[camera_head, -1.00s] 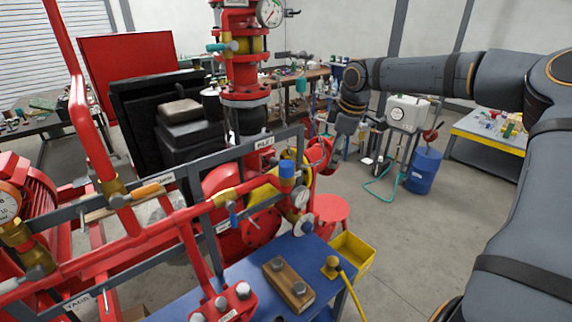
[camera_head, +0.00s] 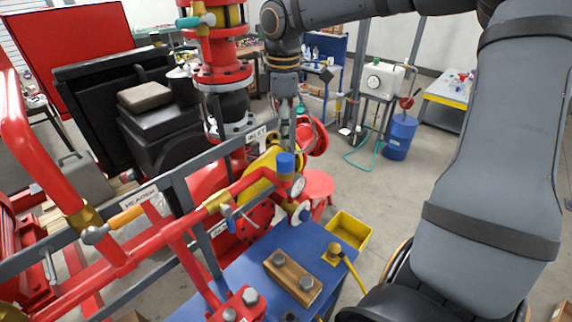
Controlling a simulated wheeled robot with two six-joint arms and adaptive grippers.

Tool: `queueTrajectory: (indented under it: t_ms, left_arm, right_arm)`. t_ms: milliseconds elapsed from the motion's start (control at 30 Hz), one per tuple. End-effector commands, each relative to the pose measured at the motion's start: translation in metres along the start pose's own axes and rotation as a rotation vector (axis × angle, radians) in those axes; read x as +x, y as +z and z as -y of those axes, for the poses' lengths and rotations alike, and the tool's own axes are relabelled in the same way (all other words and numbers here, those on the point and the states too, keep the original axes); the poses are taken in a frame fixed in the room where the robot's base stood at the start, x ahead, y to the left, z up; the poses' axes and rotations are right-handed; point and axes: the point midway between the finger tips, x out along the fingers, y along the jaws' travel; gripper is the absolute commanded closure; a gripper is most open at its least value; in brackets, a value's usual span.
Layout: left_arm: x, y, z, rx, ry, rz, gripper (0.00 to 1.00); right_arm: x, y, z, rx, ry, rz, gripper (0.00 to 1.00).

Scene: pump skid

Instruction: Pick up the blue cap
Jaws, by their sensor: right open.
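The blue cap (camera_head: 285,163) is a short cylinder on the upright end of a red pipe, at the middle of the view, beside a small round gauge. My right gripper (camera_head: 286,138) comes in from the upper right and points down just above the cap in the picture. Its narrow fingers are open and hold nothing. I cannot tell how far they are from the cap in depth. The cap is visible and upright. My left gripper is out of view.
A red pipe and grey frame rail (camera_head: 160,190) run left of the cap. A red valve column (camera_head: 222,70) stands behind.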

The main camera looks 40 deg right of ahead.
Motion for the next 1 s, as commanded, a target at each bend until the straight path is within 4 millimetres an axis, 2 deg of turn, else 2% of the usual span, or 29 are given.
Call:
queueTrajectory:
  t_ms: [33,67,167,267,333,400,467,567,633,767,867,1000]
  left_arm:
    - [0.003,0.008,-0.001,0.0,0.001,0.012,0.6]
    - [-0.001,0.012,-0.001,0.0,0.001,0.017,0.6]
    - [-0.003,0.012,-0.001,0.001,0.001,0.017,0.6]
    - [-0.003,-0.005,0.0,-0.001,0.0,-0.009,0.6]
    - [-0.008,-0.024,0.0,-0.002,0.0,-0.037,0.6]
    - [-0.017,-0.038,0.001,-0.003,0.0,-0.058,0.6]
    - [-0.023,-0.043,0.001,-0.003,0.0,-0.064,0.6]
    - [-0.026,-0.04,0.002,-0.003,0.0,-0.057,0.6]
    - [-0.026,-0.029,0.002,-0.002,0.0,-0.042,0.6]
    - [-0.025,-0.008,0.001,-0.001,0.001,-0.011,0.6]
    - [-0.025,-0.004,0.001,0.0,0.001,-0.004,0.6]
    - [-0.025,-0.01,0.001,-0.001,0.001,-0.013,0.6]
  right_arm:
    - [0.013,0.001,0.0,-0.001,-0.004,0.002,0.29]
    - [0.016,0.001,0.0,-0.002,-0.005,0.001,0.29]
    - [0.028,0.001,0.0,-0.001,-0.003,0.001,0.29]
    - [0.031,0.001,0.0,0.0,-0.001,0.0,0.29]
    - [0.036,0.003,-0.001,0.0,-0.003,-0.001,0.29]
    - [0.046,0.007,-0.001,-0.001,-0.007,-0.002,0.29]
    - [0.056,0.011,-0.002,0.0,-0.007,-0.002,0.29]
    - [0.072,0.011,-0.003,0.0,-0.004,0.002,0.29]
    - [0.079,0.011,-0.003,0.0,-0.002,0.001,0.29]
    - [0.083,0.011,-0.004,0.0,0.0,0.0,0.29]
    - [0.083,0.011,-0.004,0.0,0.0,0.0,0.29]
    - [0.082,0.011,-0.004,0.0,0.001,0.0,0.48]
